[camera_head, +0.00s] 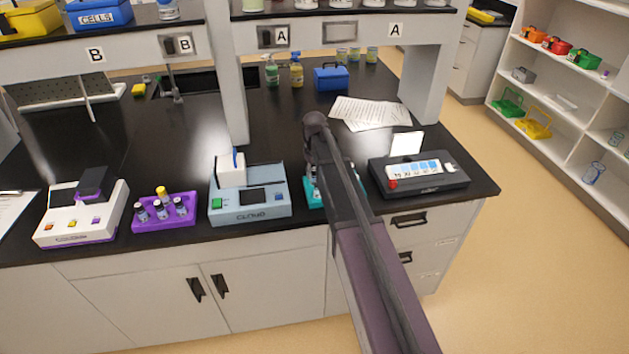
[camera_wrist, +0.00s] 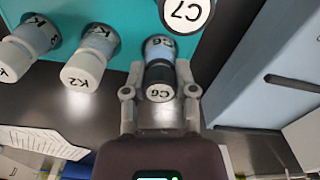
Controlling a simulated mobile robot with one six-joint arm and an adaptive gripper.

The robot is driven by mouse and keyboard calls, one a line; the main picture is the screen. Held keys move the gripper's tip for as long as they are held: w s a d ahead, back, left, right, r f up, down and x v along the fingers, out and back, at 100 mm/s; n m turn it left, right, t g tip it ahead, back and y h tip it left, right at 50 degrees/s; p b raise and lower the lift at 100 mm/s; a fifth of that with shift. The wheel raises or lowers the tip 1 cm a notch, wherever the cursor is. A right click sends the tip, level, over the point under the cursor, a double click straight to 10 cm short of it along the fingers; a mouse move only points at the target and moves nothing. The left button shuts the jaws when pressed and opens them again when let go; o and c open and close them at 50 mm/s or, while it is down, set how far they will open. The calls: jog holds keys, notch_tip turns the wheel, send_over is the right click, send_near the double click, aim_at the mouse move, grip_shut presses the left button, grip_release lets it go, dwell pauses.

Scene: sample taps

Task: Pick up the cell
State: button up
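A teal rack (camera_wrist: 115,22) of capped vials fills the top left of the wrist view. In the head view the rack (camera_head: 313,196) is mostly hidden behind my arm. My gripper (camera_wrist: 160,75) has one finger on each side of a dark-capped vial marked C6 (camera_wrist: 159,82). A narrow gap seems to show beside the vial, so the fingers look open around it. A white-topped vial marked C7 (camera_wrist: 186,13) is just above it. White-capped vials K2 (camera_wrist: 88,65) and another K vial (camera_wrist: 22,52) stand to the left.
A blue-grey instrument (camera_head: 250,197) stands left of the rack, close to my gripper in the wrist view (camera_wrist: 262,75). A dark instrument (camera_head: 418,177) stands to the right. A purple vial rack (camera_head: 164,211) and white instrument (camera_head: 82,215) are further left. Papers (camera_head: 370,112) lie behind.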

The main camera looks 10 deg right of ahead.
aim_at(314, 169)
jog(key=shift+r, duration=0.1)
dwell(0.4)
notch_tip(314, 169, up, 10)
jog(key=p, duration=1)
dwell(0.6)
jog(key=shift+r+p, duration=0.55)
jog(key=shift+p, duration=0.1)
jog(key=shift+a, duration=0.15)
